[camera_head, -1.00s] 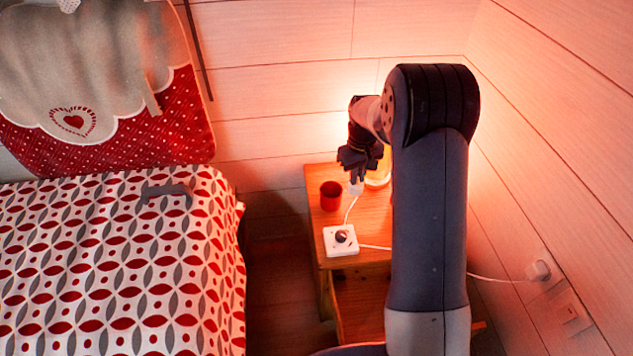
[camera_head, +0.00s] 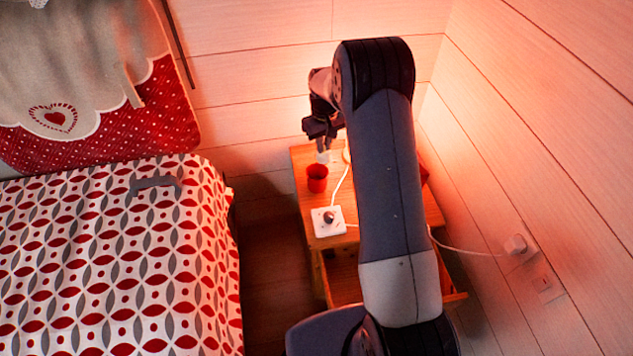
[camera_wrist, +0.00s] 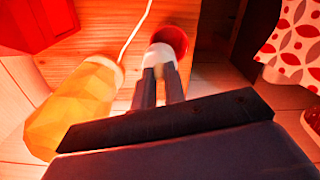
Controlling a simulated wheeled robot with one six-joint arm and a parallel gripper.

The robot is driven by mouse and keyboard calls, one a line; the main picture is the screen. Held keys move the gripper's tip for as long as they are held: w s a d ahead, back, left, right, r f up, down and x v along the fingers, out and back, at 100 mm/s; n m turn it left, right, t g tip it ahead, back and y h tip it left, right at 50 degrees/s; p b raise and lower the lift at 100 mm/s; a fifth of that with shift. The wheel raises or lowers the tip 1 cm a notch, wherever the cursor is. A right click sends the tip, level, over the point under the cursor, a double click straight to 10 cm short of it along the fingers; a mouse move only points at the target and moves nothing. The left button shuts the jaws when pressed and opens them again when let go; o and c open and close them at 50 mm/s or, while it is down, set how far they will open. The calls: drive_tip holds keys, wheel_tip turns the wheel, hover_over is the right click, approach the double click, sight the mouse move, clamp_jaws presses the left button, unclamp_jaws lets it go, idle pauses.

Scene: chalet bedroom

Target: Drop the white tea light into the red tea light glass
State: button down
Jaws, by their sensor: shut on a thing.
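The red tea light glass (camera_head: 317,179) stands upright on the wooden nightstand (camera_head: 400,203), near its left edge. My gripper (camera_head: 325,144) is above and slightly behind the glass, its fingers pointing down. It is shut on the white tea light (camera_head: 324,157), a small pale shape below the fingers. In the wrist view, the tea light (camera_wrist: 158,54) sits at the tips of my gripper (camera_wrist: 159,72) and overlaps the near part of the red glass (camera_wrist: 173,37). The glass's inside is partly hidden there; the gap between tea light and rim cannot be told.
A white square plate with a dark knob (camera_head: 328,221) lies in front of the glass, with a white cord. A glowing faceted lamp (camera_wrist: 72,108) stands close beside my gripper. A red object (camera_wrist: 35,22) is farther off. The patterned bed (camera_head: 110,260) is at left.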

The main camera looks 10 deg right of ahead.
wheel_tip(320, 180, down, 2)
drive_tip(key=shift+f+b, duration=0.1)
drive_tip(key=shift+b, duration=0.25)
drive_tip(key=c, duration=1.4)
unclamp_jaws()
wheel_tip(320, 180, up, 11)
drive_tip(key=shift+r, duration=0.1)
drive_tip(key=shift+f, duration=0.2)
